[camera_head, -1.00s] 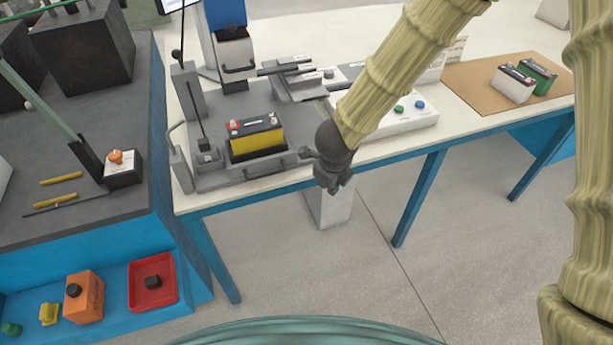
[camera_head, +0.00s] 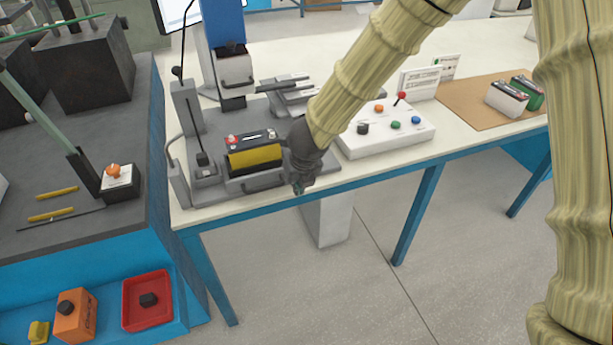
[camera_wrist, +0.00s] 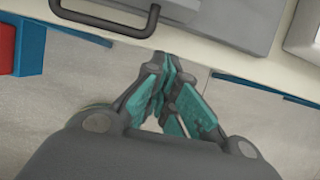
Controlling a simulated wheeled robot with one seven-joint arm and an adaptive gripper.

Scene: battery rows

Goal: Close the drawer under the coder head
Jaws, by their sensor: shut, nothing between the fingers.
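How far the drawer stands out is hard to tell. My gripper (camera_head: 299,187) is shut and empty, right of the handle and apart from it. Its fingertips also show in the wrist view (camera_wrist: 163,72), over the table's front edge.
A white control box (camera_head: 386,132) with coloured buttons stands to the right. Batteries (camera_head: 507,98) stand on a brown mat farther right. A dark-topped blue bench (camera_head: 95,225) is at the left, with a red tray (camera_head: 165,318) below. Floor is open in front.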

